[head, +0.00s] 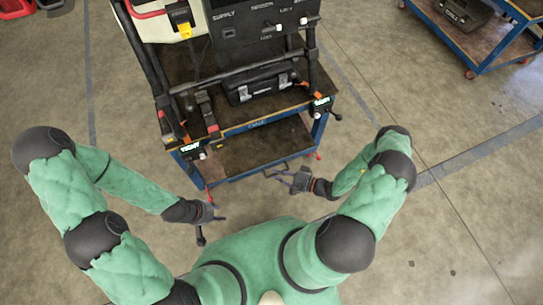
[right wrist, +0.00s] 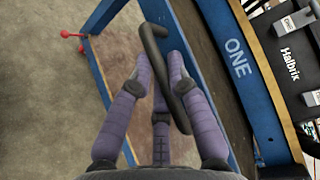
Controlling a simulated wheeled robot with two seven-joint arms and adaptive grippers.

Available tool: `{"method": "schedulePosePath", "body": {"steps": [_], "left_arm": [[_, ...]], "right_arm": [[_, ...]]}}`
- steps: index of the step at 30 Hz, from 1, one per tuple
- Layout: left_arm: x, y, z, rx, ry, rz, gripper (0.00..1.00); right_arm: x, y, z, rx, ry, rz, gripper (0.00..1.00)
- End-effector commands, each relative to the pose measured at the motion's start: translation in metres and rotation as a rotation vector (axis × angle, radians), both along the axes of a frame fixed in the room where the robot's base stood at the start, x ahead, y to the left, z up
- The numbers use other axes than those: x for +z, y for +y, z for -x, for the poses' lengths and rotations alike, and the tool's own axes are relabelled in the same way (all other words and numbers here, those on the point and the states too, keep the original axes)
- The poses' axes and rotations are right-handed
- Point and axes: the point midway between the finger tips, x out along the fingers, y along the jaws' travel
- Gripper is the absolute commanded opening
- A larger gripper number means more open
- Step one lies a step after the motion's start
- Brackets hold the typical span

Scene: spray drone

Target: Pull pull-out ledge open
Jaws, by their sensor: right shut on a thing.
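The blue-framed cart (head: 258,123) stands ahead of me, with a brown pull-out ledge (head: 245,152) low at its front. A dark bent handle (head: 277,169) is at the ledge's front right. My right gripper (head: 284,176) is at this handle. In the right wrist view, its purple-grey fingers (right wrist: 160,75) are shut on the dark handle (right wrist: 150,42), which passes between them. The fingers hide part of the handle. My left gripper (head: 219,212) is empty, fingers apart, left of the ledge and clear of the cart.
The cart's upper deck carries a black control panel (head: 258,22) and a black case (head: 262,83). Red-tipped levers (head: 319,155) stick out at its corner. Another blue cart (head: 485,40) stands at upper right. The concrete floor (head: 450,235) is clear on the right.

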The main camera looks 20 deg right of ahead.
Motion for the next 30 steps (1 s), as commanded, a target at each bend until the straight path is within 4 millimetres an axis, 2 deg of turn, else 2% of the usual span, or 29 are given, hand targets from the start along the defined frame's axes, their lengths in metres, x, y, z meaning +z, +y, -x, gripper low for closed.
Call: {"method": "schedulePosePath", "body": {"steps": [3,9,22,23,25,30], "left_arm": [[0.006,0.0,0.0,0.0,0.0,0.0,0.4],[0.008,0.0,0.0,0.0,0.0,0.0,0.4],[0.009,0.0,0.0,0.0,0.0,0.0,0.4],[0.009,0.0,0.0,0.0,0.0,0.0,0.4],[0.009,0.0,0.0,0.0,0.0,0.0,0.4],[0.009,0.0,0.0,0.0,0.0,0.0,0.4]], "right_arm": [[0.001,-0.001,0.021,-0.004,0.002,-0.003,0.0],[0.0,-0.001,0.039,-0.001,0.0,-0.003,0.0],[0.0,-0.002,0.043,0.0,0.0,-0.001,0.0],[0.0,-0.002,0.043,0.0,0.0,-0.001,0.24],[0.0,-0.002,0.043,0.0,0.001,-0.001,0.43],[0.0,-0.002,0.042,0.0,0.0,0.0,0.44]]}}
